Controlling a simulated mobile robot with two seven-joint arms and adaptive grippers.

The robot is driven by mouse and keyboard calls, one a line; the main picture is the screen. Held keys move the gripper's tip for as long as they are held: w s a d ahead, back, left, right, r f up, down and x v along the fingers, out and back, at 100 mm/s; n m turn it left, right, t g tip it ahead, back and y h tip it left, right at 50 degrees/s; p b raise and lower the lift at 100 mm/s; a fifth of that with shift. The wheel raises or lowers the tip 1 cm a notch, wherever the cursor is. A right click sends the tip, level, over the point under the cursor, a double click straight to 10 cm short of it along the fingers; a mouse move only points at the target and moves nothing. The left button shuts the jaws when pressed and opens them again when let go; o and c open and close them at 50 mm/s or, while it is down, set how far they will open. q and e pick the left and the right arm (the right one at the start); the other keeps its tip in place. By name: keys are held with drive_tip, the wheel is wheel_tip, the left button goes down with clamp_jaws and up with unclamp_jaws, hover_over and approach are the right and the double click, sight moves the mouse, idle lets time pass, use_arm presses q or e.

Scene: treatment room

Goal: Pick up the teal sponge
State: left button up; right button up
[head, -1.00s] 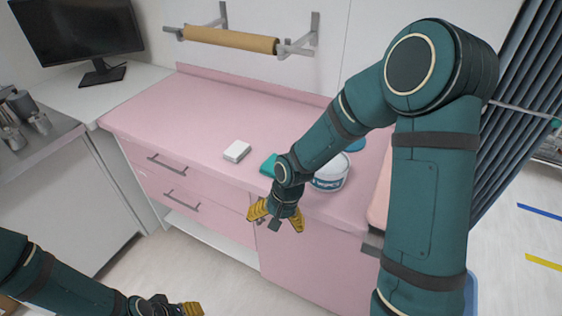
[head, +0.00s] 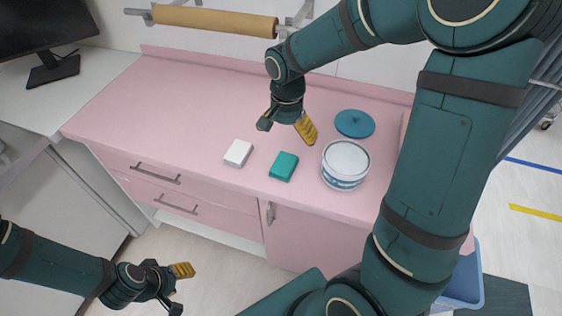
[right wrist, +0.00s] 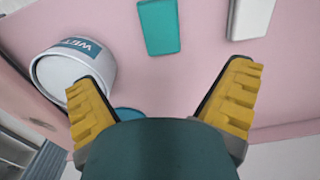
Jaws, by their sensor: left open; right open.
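The teal sponge (head: 284,166) lies flat on the pink counter (head: 190,95), near its front edge. It also shows in the right wrist view (right wrist: 159,26), beyond the fingertips and between their lines. My right gripper (head: 286,125) is open and empty above the counter, behind the sponge in the head view and apart from it. Its yellow fingers are spread wide in the right wrist view (right wrist: 165,80). My left gripper (head: 180,286) is open and empty at the lower left, low in front of the drawers.
A white block (head: 238,153) lies just left of the sponge. A white tub (head: 345,164) stands to its right, with a blue round lid (head: 355,123) behind. A paper roll (head: 215,20) hangs on the wall. The counter's left part is clear.

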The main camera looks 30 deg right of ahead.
hover_over(284, 163)
drive_tip(key=f, duration=0.4)
drive_tip(key=f+b, duration=0.1)
drive_tip(key=shift+d+f, duration=0.3)
drive_tip(key=shift+f, duration=0.5)
drive_tip(key=shift+a+f+b, duration=0.15)
drive_tip(key=shift+f+b, duration=0.15)
drive_tip(key=shift+f, duration=0.9)
drive_tip(key=shift+a+f+b, duration=0.1)
drive_tip(key=shift+f+b, duration=0.2)
drive_tip(key=shift+f, duration=0.85)
drive_tip(key=c, duration=1.4)
